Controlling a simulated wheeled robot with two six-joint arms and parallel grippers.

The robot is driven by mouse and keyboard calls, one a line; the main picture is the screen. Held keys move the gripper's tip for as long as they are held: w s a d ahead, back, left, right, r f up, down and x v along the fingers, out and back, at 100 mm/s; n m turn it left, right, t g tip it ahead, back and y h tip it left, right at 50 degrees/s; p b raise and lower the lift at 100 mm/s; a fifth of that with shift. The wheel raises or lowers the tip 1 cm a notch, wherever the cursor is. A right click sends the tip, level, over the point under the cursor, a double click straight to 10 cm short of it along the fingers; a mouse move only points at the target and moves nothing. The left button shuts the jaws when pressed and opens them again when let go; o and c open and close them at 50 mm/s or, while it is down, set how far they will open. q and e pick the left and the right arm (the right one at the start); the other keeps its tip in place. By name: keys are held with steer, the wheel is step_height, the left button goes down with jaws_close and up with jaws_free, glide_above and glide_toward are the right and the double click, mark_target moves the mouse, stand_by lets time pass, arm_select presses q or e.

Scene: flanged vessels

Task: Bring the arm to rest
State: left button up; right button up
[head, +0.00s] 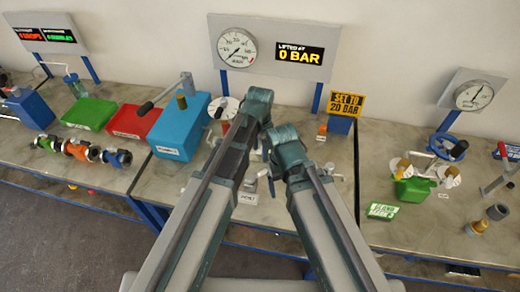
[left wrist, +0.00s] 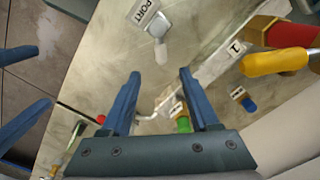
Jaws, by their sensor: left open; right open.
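My left arm comes in from the left in the head view, and its wrist is above the middle of the bench (head: 160,190). In the left wrist view my left gripper (left wrist: 158,73) has its two blue fingers apart, with nothing between them. My right arm ends slightly lower and to the right in the head view, close beside the left. Two blue fingers at the left edge of the left wrist view belong to my right gripper (left wrist: 40,78); they are apart and empty. The arms largely hide both grippers in the head view.
A blue box (head: 182,125) with a lever stands left of my arms, beside red (head: 133,122) and green (head: 90,113) trays. A gauge (head: 237,47) beside a 0 BAR display is behind. A green vessel (head: 413,189) stands right. A PORT label (left wrist: 142,11) lies below my left gripper.

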arm_select(q)
steer(key=shift+r, duration=0.55)
arm_select(e)
steer(key=shift+r, duration=0.6)
arm_select(q)
steer(key=s+a+n, duration=0.4)
steer(key=a+n, duration=0.1)
steer(key=a, duration=0.2)
steer(key=s+a+n, duration=0.5)
steer(key=a+n, duration=0.1)
steer(key=a, duration=0.2)
steer(key=s+d+f+m+y+b, duration=0.1)
steer(key=s+d+f+m+b, duration=0.2)
steer(key=s+d+f+b, duration=0.2)
steer(key=d+f+b, duration=0.3)
steer(key=d+f, duration=0.1)
steer(key=d, duration=0.2)
steer(key=shift+s+m+b, duration=0.25)
steer(key=shift+m+b, duration=0.05)
arm_select(e)
step_height(320, 180, down, 9)
